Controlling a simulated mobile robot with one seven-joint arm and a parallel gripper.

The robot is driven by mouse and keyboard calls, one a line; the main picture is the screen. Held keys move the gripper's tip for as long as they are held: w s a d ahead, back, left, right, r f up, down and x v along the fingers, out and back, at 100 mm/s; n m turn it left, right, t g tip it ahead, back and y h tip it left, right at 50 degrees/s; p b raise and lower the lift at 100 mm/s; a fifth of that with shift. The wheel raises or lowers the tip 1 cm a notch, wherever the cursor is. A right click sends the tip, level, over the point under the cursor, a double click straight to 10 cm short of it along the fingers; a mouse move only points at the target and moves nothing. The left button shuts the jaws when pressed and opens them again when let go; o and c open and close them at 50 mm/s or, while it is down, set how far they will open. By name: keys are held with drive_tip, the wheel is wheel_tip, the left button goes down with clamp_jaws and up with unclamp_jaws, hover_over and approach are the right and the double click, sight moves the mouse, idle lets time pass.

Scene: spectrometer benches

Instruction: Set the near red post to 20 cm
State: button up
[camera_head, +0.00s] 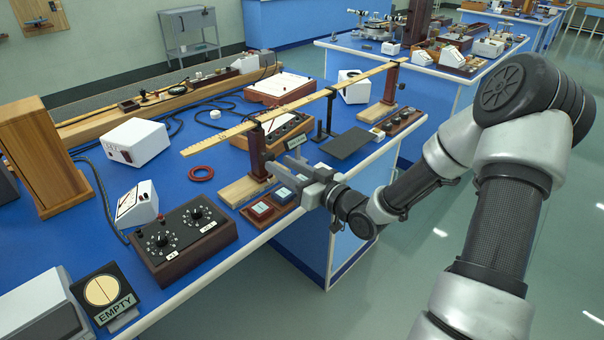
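The near red post (257,152) is a dark red upright on a pale wooden base (240,190), near the front edge of the blue bench. A long yellow graduated rule (300,102) runs across its top. The rule's far part is at the far red post (391,82), which has its own wooden base (375,112). My gripper (280,171) is level with the lower part of the near post, at its right side, with its fingers pointing left towards it. I cannot tell whether the fingers touch the post or how far apart they are. The rule's marks are too small to read.
A black post stand (329,115) and a dark pad (351,143) stand to the right. The aisle floor is clear.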

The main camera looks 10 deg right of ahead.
drive_tip(key=v, duration=0.6)
drive_tip(key=shift+s+p, duration=0.2)
drive_tip(key=shift+p, duration=0.1)
drive_tip(key=shift+d, duration=0.1)
